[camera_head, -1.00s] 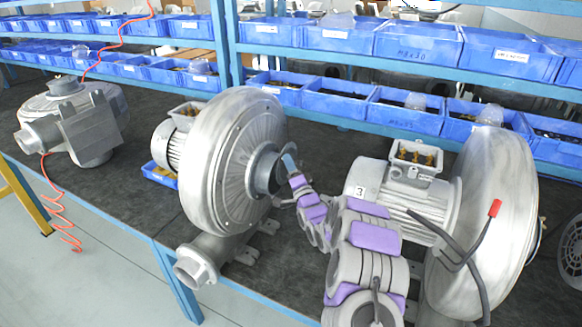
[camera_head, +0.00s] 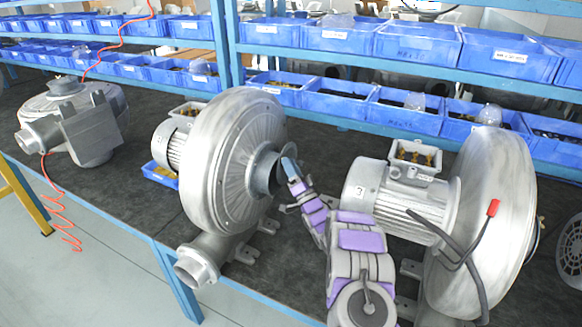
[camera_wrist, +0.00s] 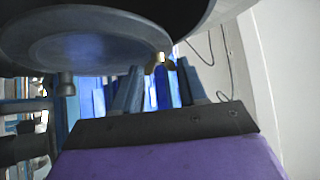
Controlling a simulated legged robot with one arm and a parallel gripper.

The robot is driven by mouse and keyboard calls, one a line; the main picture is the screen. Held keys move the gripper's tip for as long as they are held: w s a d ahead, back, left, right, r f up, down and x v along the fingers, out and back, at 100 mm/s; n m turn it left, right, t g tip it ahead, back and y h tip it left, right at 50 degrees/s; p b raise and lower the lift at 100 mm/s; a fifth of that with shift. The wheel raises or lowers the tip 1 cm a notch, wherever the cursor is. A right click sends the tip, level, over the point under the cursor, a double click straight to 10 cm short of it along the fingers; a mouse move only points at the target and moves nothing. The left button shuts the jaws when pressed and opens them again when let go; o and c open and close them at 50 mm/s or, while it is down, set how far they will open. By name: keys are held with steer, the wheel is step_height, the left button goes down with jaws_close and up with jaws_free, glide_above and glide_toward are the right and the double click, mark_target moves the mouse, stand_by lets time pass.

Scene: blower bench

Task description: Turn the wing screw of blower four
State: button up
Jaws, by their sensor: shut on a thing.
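A large silver blower (camera_head: 235,150) stands in the middle of the bench, its round grey inlet flange (camera_head: 265,172) facing right. I see no number on it. My gripper (camera_head: 286,164) is at the right rim of this flange. In the wrist view the flange (camera_wrist: 85,45) fills the upper left. A small brass wing screw (camera_wrist: 162,60) shows at its rim, between the tips of my gripper (camera_wrist: 159,72). The fingers are shut on the wing screw, one on each side. The wing screw is hidden in the head view.
A blower marked 3 (camera_head: 490,215) stands close on the right, with a dark cable in front. Another blower (camera_head: 90,130) is at the far left. Blue bins (camera_head: 405,113) on shelves line the back.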

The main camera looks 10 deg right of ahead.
steer(key=shift+a+f, duration=0.1)
steer(key=shift+f, duration=0.15)
steer(key=o, duration=0.9)
steer(key=shift+w, duration=0.25)
steer(key=shift+o, duration=0.8)
steer(key=shift+s+r, duration=0.1)
steer(key=shift+r, duration=0.05)
steer(key=v, duration=1.7)
steer(key=shift+s, duration=0.1)
steer(key=shift+c, duration=0.2)
